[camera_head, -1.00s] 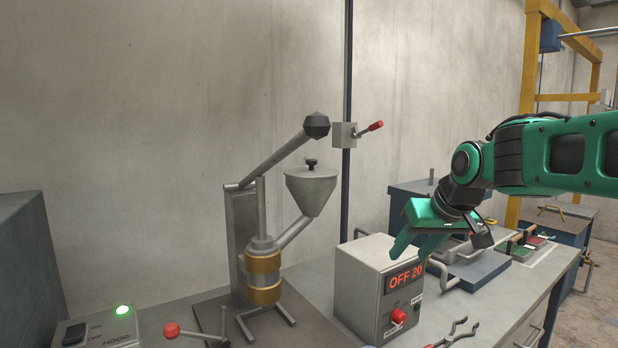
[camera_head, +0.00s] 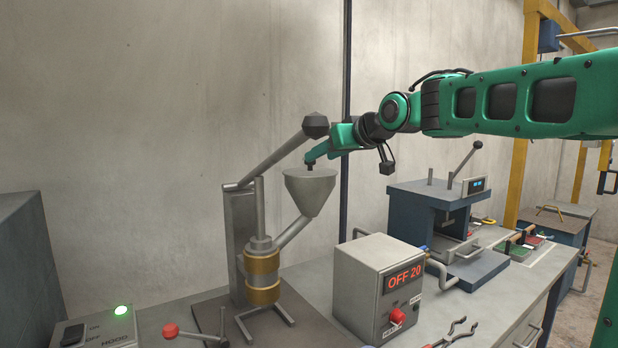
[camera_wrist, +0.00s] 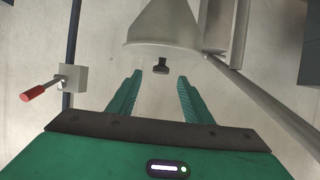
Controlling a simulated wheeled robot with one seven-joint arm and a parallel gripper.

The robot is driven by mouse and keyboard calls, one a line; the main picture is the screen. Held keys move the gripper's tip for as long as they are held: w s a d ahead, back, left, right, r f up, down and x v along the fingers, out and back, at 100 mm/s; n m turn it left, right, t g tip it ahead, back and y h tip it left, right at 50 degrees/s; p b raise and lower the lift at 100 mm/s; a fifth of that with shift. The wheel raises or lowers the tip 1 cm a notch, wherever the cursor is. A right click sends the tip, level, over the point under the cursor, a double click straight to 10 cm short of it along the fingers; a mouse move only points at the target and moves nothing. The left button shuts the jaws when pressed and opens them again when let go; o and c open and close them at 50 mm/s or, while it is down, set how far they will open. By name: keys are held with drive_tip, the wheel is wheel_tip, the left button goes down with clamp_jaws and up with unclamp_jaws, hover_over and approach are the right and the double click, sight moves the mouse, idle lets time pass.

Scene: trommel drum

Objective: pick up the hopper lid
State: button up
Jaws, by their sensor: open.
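The hopper lid (camera_head: 310,170) sits on top of the grey cone-shaped hopper (camera_head: 310,191), seen almost edge-on. Its small black knob also shows in the wrist view (camera_wrist: 161,66), just below the wide rim of the hopper (camera_wrist: 168,25) in that picture. My gripper (camera_head: 314,156) is at the lid's height, right of the knob in the head view, and partly hides it. In the wrist view my gripper (camera_wrist: 160,77) is open, its two green fingers apart, with the knob lined up between the fingertips, near their ends. I cannot tell whether they touch it.
A press with a long lever (camera_head: 270,158) stands close beside the hopper. A dark upright pole (camera_head: 347,190) with a red-handled clamp (camera_wrist: 62,82) is near my wrist. A grey control box (camera_head: 372,282) reading OFF 20 stands below right.

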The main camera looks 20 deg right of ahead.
sight(314, 172)
drive_tip(key=x, duration=0.5)
drive_tip(key=shift+w+a+r, duration=0.1)
drive_tip(key=shift+r, duration=0.05)
clamp_jaws()
drive_tip(key=shift+r, duration=0.1)
